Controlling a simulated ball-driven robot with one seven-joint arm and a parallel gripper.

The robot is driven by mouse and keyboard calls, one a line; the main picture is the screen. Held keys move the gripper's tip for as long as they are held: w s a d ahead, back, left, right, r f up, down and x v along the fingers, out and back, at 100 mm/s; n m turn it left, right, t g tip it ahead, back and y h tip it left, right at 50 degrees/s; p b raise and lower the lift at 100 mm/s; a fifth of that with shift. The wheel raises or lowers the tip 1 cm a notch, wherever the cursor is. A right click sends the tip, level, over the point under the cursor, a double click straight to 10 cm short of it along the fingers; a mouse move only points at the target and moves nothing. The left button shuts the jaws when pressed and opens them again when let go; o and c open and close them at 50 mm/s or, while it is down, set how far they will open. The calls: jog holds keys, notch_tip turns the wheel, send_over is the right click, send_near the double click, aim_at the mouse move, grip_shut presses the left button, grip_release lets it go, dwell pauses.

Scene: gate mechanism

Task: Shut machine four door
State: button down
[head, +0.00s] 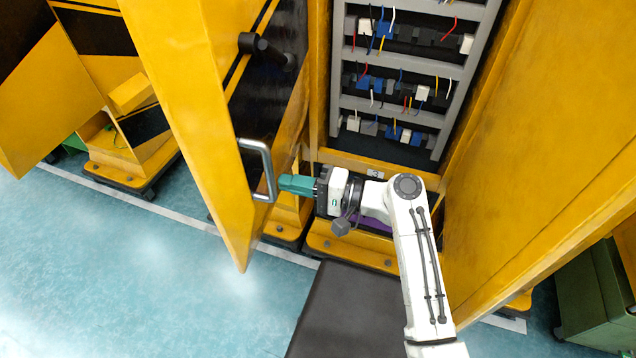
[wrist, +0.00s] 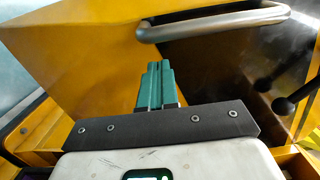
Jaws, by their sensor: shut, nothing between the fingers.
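A yellow cabinet door (head: 187,107) stands open on the left of the head view, with a grey bar handle (head: 262,170) near its lower edge. The handle also shows at the top of the wrist view (wrist: 215,22). A second yellow door (head: 545,190) stands open on the right. No number on either door is readable. My gripper (head: 283,184) has teal fingers that are shut and empty. In the head view the fingertips are just right of the handle. In the wrist view the fingers (wrist: 157,85) point toward the door below the handle; I cannot tell whether they touch it.
The open cabinet (head: 405,75) holds grey rails with coloured wires. A black lever knob (head: 250,43) sticks out from the left door's dark inner panel. Other yellow machines (head: 125,150) stand at the left. The teal floor (head: 120,270) at lower left is clear.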

aim_at(261, 178)
jog(key=shift+p+x, duration=0.3)
jog(key=shift+x, duration=1.55)
